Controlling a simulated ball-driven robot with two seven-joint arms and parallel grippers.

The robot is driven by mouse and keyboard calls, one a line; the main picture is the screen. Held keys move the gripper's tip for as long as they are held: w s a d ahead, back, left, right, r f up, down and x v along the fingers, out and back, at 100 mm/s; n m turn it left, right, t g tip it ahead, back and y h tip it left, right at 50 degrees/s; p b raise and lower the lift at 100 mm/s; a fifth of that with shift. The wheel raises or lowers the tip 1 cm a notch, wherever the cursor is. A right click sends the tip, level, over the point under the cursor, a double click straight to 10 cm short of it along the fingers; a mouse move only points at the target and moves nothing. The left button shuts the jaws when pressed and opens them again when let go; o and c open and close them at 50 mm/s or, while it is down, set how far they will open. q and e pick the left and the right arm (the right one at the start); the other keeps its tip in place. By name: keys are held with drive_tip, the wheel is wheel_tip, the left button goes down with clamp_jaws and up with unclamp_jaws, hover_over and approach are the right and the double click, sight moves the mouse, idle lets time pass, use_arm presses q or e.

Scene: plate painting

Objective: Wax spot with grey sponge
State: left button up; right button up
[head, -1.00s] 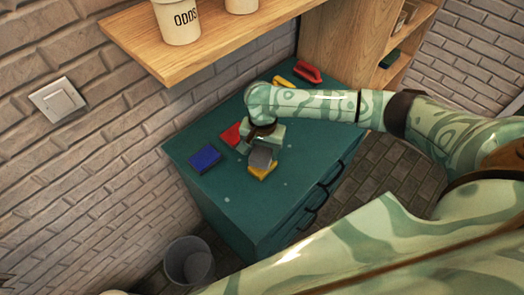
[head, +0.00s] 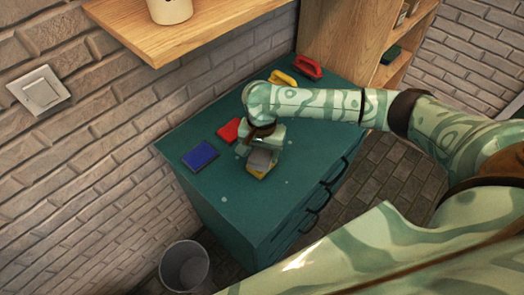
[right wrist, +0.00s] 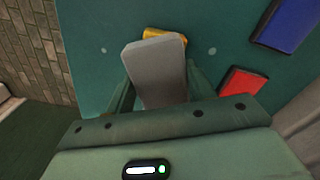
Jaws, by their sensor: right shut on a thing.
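My right gripper (head: 262,146) is shut on the grey sponge (head: 263,158), low over the teal cabinet top (head: 225,225). The sponge sticks out from between the fingers in the right wrist view (right wrist: 158,68). A yellow pad (head: 257,173) shows beneath the sponge, partly hidden by it; whether they touch I cannot tell. Small pale spots lie on the cabinet top: one to the right (head: 280,199) and one to the left (head: 223,199) of the yellow pad. My left gripper is not in view.
A blue pad (head: 200,155) and a red pad (head: 230,130) lie left of my right gripper. A yellow item (head: 282,77) and a red item (head: 308,67) sit at the back. A wooden shelf (head: 190,37) overhangs the left side. A bin (head: 184,268) stands on the floor.

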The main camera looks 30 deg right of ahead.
sight(262, 152)
drive_tip(key=shift+f, duration=0.55)
idle(0.6)
drive_tip(key=shift+s+f+p, duration=0.1)
drive_tip(key=shift+f+p, duration=0.05)
drive_tip(key=shift+p, duration=0.7)
idle(2.3)
wheel_tip(262, 152, up, 4)
drive_tip(key=p, duration=0.6)
wheel_tip(262, 152, up, 3)
drive_tip(key=p, duration=0.5)
idle(0.6)
